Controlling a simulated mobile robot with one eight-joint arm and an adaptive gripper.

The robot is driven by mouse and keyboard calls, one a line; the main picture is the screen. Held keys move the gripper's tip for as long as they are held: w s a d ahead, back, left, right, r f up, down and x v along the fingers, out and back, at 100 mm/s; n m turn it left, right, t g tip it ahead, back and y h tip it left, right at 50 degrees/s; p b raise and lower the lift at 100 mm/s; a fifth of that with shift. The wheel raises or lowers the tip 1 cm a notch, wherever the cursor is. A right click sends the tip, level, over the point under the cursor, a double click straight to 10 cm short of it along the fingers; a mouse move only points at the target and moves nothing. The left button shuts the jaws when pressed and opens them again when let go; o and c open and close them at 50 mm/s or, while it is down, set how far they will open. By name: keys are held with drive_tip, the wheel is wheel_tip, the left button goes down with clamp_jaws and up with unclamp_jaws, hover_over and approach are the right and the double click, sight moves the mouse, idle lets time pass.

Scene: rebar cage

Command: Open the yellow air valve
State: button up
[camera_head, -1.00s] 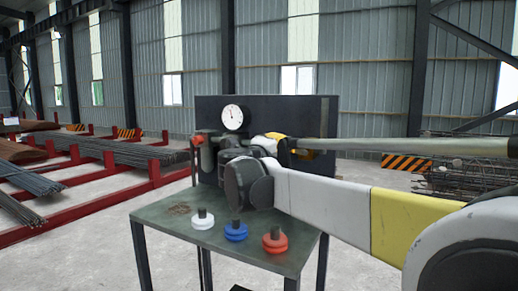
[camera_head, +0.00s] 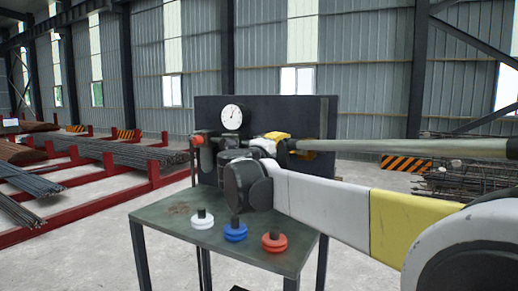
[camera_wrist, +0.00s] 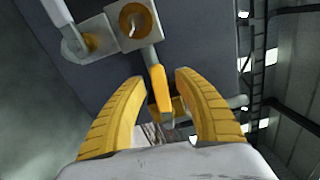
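The yellow air valve shows in the wrist view as a yellow lever (camera_wrist: 158,92) running down from a grey block with a yellow ring (camera_wrist: 135,19). My gripper (camera_wrist: 161,78) has two curved, ribbed yellow fingers spread apart. The lever lies between the fingertips in the picture, with a visible gap on each side; I cannot tell whether either finger touches it. In the head view my arm reaches across to the dark panel (camera_head: 275,108), and its links hide most of the gripper and valve.
A round white gauge (camera_head: 232,117) and a red-tipped fitting (camera_head: 198,140) are at the panel. White (camera_head: 202,220), blue (camera_head: 235,232) and red (camera_head: 274,243) knob-like pieces stand on the green table (camera_head: 165,213). Red racks with rebar (camera_head: 140,153) stand left.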

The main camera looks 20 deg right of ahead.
drive_tip(key=v, duration=1.2)
